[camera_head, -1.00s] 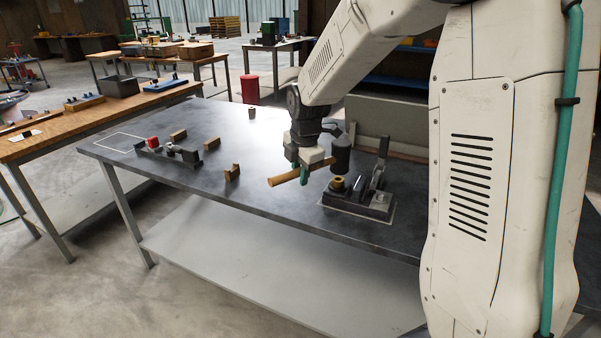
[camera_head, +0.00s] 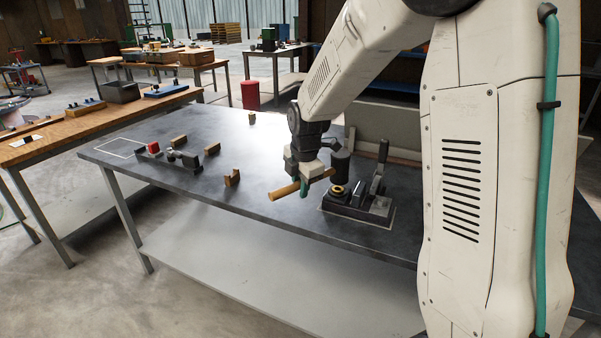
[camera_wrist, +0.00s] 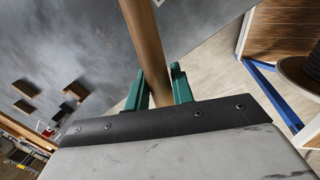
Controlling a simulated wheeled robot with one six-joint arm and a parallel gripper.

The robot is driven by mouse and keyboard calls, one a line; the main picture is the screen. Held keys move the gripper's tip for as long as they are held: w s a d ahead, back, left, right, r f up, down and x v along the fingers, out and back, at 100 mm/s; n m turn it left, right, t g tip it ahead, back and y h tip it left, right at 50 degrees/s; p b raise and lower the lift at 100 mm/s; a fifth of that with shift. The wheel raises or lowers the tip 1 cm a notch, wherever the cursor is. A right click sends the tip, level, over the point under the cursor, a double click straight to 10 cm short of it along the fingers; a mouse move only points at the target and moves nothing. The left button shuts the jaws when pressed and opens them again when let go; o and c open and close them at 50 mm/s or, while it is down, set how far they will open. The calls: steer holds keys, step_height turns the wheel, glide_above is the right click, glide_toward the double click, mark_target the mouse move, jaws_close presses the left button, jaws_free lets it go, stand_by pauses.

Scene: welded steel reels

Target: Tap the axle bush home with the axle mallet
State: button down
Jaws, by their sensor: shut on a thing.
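My gripper (camera_head: 303,187) is shut on the wooden handle of the axle mallet (camera_head: 285,191). Its green fingers (camera_wrist: 158,88) close around the handle (camera_wrist: 143,40) in the wrist view. The dark mallet head (camera_head: 341,163) is at the right end of the handle, just behind and above the brass-coloured axle bush (camera_head: 338,190); whether they touch I cannot tell. The bush sits at the left of a dark fixture (camera_head: 358,206) with an upright lever (camera_head: 379,165). The mallet head is outside the wrist view, as is the bush.
A dark steel table (camera_head: 240,152) carries the fixture. Several small wooden blocks (camera_head: 232,178) stand left of my gripper. A dark jig with a red part (camera_head: 153,148) lies further left, near a white outlined rectangle (camera_head: 118,147). A grey panel (camera_head: 387,129) stands behind the fixture.

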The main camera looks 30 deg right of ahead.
steer(key=shift+w, duration=0.15)
steer(key=v, duration=0.3)
steer(key=w+v, duration=0.1)
steer(key=v, duration=0.4)
steer(key=shift+w+r, duration=0.35)
steer(key=shift+r, duration=0.15)
steer(key=shift+s+d, duration=0.1)
